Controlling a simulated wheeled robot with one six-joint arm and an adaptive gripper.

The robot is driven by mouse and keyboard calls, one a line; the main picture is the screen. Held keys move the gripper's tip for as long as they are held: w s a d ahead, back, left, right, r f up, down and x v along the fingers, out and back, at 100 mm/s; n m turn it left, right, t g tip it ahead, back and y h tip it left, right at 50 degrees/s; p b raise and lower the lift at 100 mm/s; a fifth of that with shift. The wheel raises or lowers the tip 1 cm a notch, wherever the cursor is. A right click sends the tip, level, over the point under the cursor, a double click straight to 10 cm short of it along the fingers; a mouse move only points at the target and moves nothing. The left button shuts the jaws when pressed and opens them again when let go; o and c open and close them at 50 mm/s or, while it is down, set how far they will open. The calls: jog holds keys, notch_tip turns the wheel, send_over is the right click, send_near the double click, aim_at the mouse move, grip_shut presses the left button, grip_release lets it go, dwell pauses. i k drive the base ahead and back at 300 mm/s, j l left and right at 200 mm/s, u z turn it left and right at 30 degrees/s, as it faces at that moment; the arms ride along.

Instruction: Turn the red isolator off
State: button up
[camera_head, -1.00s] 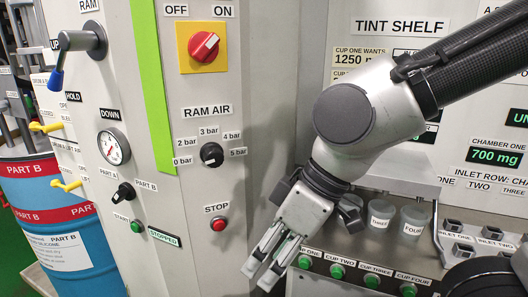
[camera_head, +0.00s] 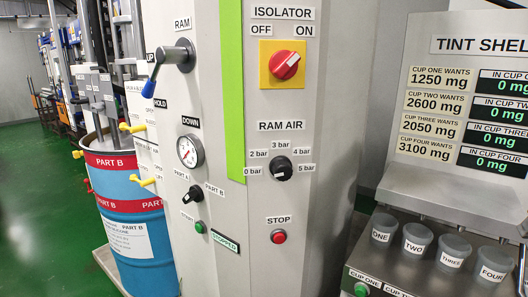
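The red isolator (camera_head: 285,65) is a round rotary knob on a yellow square plate (camera_head: 268,82), high on the grey cabinet front. The label ISOLATOR is above it, with OFF at its upper left and ON at its upper right. The white mark on the knob slants to the upper right, towards ON. Nothing covers the knob. My gripper and arm are not in view.
Below the isolator are the black ram air dial (camera_head: 281,169) and the red stop button (camera_head: 278,236). A blue-handled ram lever (camera_head: 168,64) sticks out at left. Labelled cups (camera_head: 416,239) stand on the tint shelf at right. Space before the isolator looks clear.

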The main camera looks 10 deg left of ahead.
aim_at(283, 64)
jog(key=u, duration=1.4)
